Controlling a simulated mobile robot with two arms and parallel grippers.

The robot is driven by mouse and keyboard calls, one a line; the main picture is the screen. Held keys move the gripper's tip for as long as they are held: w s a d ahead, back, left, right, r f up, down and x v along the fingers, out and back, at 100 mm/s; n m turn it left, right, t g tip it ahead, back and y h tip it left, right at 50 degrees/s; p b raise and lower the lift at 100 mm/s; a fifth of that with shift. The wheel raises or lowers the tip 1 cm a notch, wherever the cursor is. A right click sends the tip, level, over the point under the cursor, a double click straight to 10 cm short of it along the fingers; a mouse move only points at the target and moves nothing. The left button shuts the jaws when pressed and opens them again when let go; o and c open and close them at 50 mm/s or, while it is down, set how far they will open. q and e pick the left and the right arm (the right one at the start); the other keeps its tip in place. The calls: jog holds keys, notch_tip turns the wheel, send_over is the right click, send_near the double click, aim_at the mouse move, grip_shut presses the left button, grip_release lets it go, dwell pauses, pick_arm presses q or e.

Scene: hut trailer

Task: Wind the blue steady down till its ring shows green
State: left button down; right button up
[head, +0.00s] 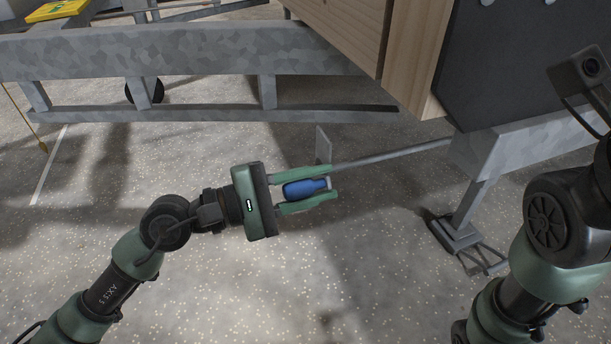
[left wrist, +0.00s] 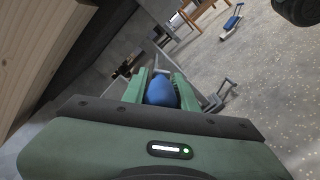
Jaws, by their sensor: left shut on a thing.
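My left gripper (head: 306,190) is shut on a blue handle (head: 304,188), with one green finger along each side of it. The handle also shows between the fingers in the left wrist view (left wrist: 161,91). A thin grey rod (head: 390,154) runs from near the handle to the right, to the trailer frame. A steady leg (head: 470,205) goes down from the frame to a foot (head: 454,234) near the floor. I cannot make out a ring or its colour. My right arm shows at the right edge, but its fingertips are not in view.
A galvanised frame beam (head: 180,58) with a lower rail (head: 220,115) crosses behind my left gripper. The wooden hut wall (head: 345,35) and a dark panel (head: 500,60) overhang at the upper right. Speckled floor is clear below the gripper.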

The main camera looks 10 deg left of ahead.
pick_arm(q)
jog(key=shift+s+d+f, duration=0.1)
jog(key=shift+s+f, duration=0.05)
jog(key=shift+f, duration=0.1)
dwell(0.3)
jog(key=c, duration=1.1)
grip_release()
jog(key=shift+v, duration=3.85)
